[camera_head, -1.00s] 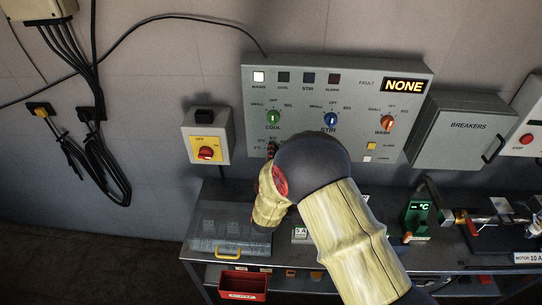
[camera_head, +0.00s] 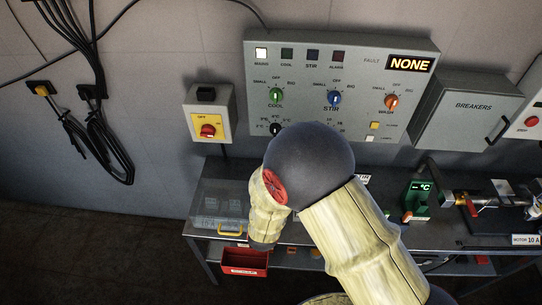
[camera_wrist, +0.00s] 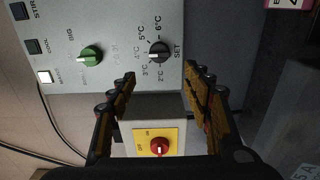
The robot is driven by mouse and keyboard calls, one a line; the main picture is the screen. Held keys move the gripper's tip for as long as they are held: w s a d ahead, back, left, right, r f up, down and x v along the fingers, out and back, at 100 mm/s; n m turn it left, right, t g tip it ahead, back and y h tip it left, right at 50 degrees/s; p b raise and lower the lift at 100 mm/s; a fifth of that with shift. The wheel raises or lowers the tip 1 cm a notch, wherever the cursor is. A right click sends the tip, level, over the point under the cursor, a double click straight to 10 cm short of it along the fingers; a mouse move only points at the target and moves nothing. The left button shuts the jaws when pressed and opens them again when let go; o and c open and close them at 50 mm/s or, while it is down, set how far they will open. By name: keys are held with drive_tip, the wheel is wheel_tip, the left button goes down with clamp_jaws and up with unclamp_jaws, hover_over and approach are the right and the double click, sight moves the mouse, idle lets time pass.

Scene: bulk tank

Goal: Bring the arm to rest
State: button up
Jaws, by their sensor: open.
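My arm reaches up from the bottom of the head view and hides my gripper there. In the wrist view my gripper (camera_wrist: 160,73) is open, with nothing between its fingers. I cannot tell how far the fingertips are from the panel.
The breakers box (camera_head: 470,107) is on the right. Cables (camera_head: 92,145) hang on the left wall.

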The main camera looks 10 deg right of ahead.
idle(0.3)
wheel_tip(320, 180, up, 6)
drive_tip(key=w+a+m+g+y, duration=0.2)
drive_tip(key=m+y, duration=0.2)
drive_tip(key=s+a+r+m+g+y, duration=0.1)
drive_tip(key=s+r+m+g+y, duration=0.2)
drive_tip(key=s+r, duration=0.3)
drive_tip(key=s+d+r+m+g, duration=0.1)
drive_tip(key=s+d+m+g, duration=0.1)
drive_tip(key=s, duration=0.6)
drive_tip(key=s+d+r+m+g+h, duration=0.1)
drive_tip(key=s+d+r+m+g, duration=0.1)
drive_tip(key=s, duration=0.7)
drive_tip(key=s+d+r+m+g, duration=0.1)
drive_tip(key=s+d+m+g, duration=0.1)
drive_tip(key=s, duration=0.6)
drive_tip(key=shift+s+d+r+m+g, duration=0.35)
drive_tip(key=shift+d+m, duration=0.25)
drive_tip(key=shift+m, duration=0.1)
